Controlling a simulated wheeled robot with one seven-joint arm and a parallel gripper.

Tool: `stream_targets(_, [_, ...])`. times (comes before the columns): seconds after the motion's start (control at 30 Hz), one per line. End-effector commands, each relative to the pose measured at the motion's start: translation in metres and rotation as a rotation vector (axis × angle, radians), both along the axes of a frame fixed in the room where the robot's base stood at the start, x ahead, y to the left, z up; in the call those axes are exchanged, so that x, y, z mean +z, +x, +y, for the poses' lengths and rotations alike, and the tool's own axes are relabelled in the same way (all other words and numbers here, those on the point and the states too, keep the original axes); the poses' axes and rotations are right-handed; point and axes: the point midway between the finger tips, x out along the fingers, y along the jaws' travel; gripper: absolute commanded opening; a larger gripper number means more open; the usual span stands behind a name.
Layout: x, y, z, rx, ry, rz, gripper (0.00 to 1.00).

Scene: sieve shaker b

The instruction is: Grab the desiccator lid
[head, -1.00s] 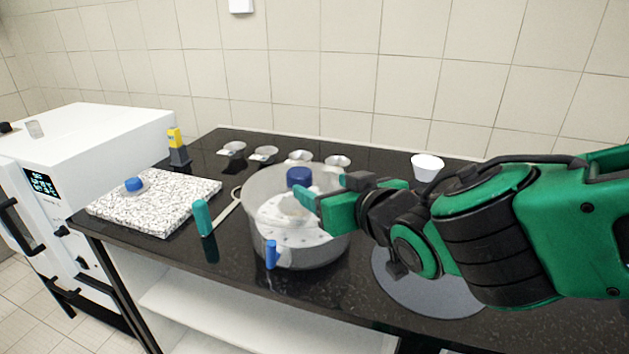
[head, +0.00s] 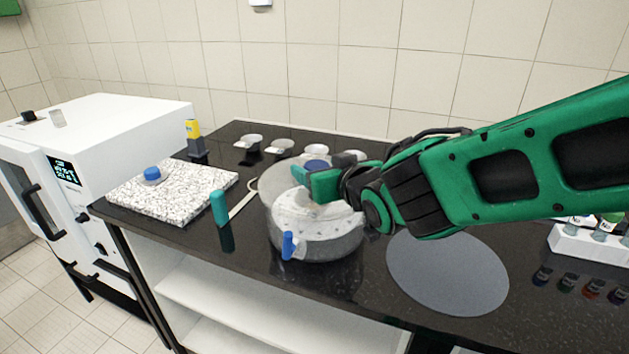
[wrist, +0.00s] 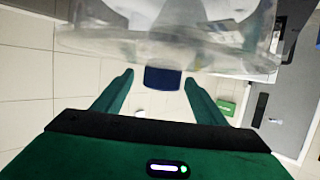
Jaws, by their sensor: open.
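The desiccator lid (head: 276,180) is a clear dome with a blue knob (head: 316,164) on top. It sits over the grey, round desiccator base (head: 325,247), which has a blue tap (head: 288,245) at its front. A pale perforated plate shows inside. My gripper (head: 312,181) is open at the knob, coming in from the right and hiding part of the dome. In the wrist view the knob (wrist: 163,78) is between the two green fingertips, with gaps on both sides, and the clear dome (wrist: 165,40) is beyond it.
A flat grey disc (head: 447,275) lies bare to the right. A bottle rack (head: 590,245) stands at the far right. A speckled slab (head: 175,190) and a teal-handled tool (head: 219,208) are to the left. Small pans (head: 280,147) and a yellow-topped item (head: 193,130) stand behind.

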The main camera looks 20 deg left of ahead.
Motion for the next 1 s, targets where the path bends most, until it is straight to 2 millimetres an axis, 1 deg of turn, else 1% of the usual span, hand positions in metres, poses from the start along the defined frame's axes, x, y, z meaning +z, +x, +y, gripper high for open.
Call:
stream_targets(0.13, [-0.004, 0.008, 0.007, 0.001, 0.000, 0.000, 0.65])
stream_targets(0.37, [-0.004, 0.009, 0.008, 0.001, -0.001, 0.000, 0.65])
stream_targets(0.4, [-0.004, 0.009, 0.008, 0.001, -0.001, 0.000, 0.63])
stream_targets(0.47, [-0.004, 0.009, 0.008, 0.001, -0.001, 0.000, 0.49])
stream_targets(0.5, [-0.004, 0.009, 0.008, 0.001, -0.001, 0.000, 0.39])
stream_targets(0.57, [-0.004, 0.009, 0.008, 0.001, -0.001, 0.000, 0.25])
stream_targets(0.6, [-0.004, 0.009, 0.008, 0.001, -0.001, 0.000, 0.15])
stream_targets(0.63, [-0.004, 0.009, 0.008, 0.001, -0.001, 0.000, 0.08])
stream_targets(0.87, [-0.002, 0.009, 0.008, 0.001, 0.002, -0.001, 0.07])
stream_targets(1.0, [0.007, 0.009, 0.008, 0.001, 0.004, -0.003, 0.07])
